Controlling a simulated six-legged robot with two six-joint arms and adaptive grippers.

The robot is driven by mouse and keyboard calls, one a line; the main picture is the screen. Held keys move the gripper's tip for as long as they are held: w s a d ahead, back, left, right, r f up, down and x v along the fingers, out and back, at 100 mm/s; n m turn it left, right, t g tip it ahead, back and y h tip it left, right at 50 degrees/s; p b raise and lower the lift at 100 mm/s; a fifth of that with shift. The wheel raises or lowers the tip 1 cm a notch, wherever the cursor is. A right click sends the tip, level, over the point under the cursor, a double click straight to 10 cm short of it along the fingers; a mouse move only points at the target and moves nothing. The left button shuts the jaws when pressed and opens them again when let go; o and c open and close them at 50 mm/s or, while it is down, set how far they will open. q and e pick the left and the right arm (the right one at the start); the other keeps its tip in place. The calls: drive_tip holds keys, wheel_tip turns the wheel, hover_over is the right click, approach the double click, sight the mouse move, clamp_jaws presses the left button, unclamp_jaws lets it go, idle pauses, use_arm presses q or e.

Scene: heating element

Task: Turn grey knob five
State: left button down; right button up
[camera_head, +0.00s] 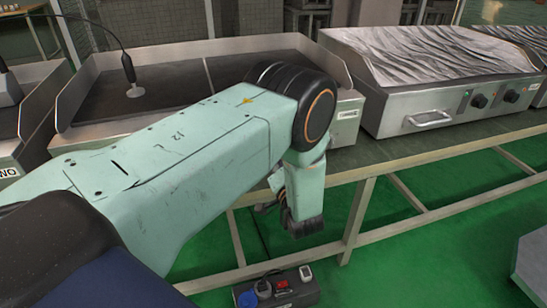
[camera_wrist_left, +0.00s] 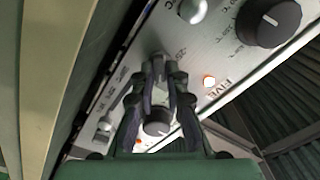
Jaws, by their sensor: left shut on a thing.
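In the left wrist view a metal control panel (camera_wrist_left: 205,50) runs diagonally and carries the label FIVE (camera_wrist_left: 217,90) beside a lit indicator lamp (camera_wrist_left: 208,79). My left gripper (camera_wrist_left: 159,72) is shut at the panel, left of this label, with its fingertips on a small grey knob that they mostly hide. A black knob (camera_wrist_left: 158,127) with a white mark shows between the fingers. In the head view my left arm reaches in from the left and bends down at the bench front; the gripper is partly hidden there. My right gripper is not in view.
Another grey knob (camera_wrist_left: 193,10) and a large black knob (camera_wrist_left: 268,22) are on the panel. In the head view a flat-topped griddle (camera_head: 150,92) stands behind my arm. A ridged metal grill (camera_head: 430,52) stands to its right on the bench (camera_head: 400,160).

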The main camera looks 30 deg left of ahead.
use_arm(q)
drive_tip(key=shift+f+m, duration=0.1)
drive_tip(key=shift+m, duration=0.8)
drive_tip(key=c, duration=1.4)
unclamp_jaws()
drive_tip(key=shift+o, duration=0.2)
drive_tip(key=v, duration=0.7)
drive_tip(key=shift+s+d, duration=0.2)
drive_tip(key=shift+s, duration=0.05)
